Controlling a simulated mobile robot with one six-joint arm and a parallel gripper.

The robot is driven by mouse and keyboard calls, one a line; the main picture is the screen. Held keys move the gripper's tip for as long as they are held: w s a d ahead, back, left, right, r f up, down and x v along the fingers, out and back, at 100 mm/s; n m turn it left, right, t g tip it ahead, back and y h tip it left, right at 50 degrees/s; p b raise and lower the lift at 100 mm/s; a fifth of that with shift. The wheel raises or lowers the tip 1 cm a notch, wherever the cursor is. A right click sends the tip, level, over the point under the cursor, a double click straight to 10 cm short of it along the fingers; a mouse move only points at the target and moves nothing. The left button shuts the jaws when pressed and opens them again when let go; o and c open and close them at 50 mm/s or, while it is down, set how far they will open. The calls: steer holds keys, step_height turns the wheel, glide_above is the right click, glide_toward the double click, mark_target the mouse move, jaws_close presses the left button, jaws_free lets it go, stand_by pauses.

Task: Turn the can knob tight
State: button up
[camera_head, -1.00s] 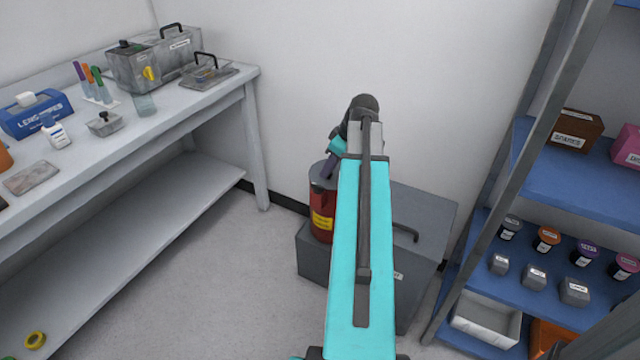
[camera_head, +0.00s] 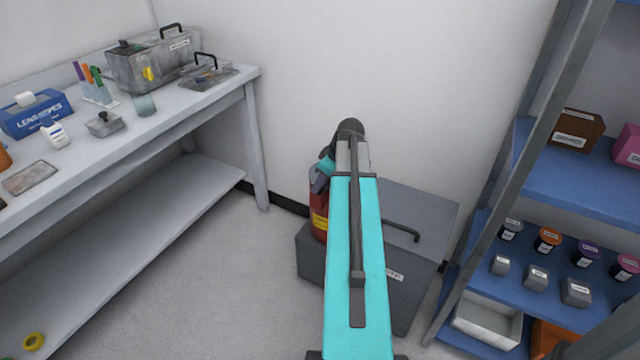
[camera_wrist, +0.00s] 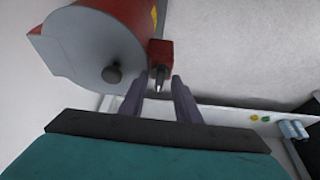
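A red can (camera_head: 318,222) with a yellow label stands on a grey chest, partly hidden behind my arm in the head view. In the wrist view, the can (camera_wrist: 128,22) shows its grey round end. A dark round knob (camera_wrist: 113,74) sits on that end, and a small red block (camera_wrist: 160,54) with a pointed metal tip is at the can's side. The fingertips are close to the red block's tip and to the right of the dark knob; contact cannot be told.
The grey chest (camera_head: 425,215) with a dark handle is under and beside the can. A shelf rack (camera_head: 575,185) with jars and boxes stands at right. A white bench (camera_head: 165,125) with a lower shelf stands at left. The floor between bench and chest is clear.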

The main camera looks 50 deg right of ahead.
jaws_close()
steer(key=shift+a, duration=0.2)
steer(key=shift+d, duration=0.1)
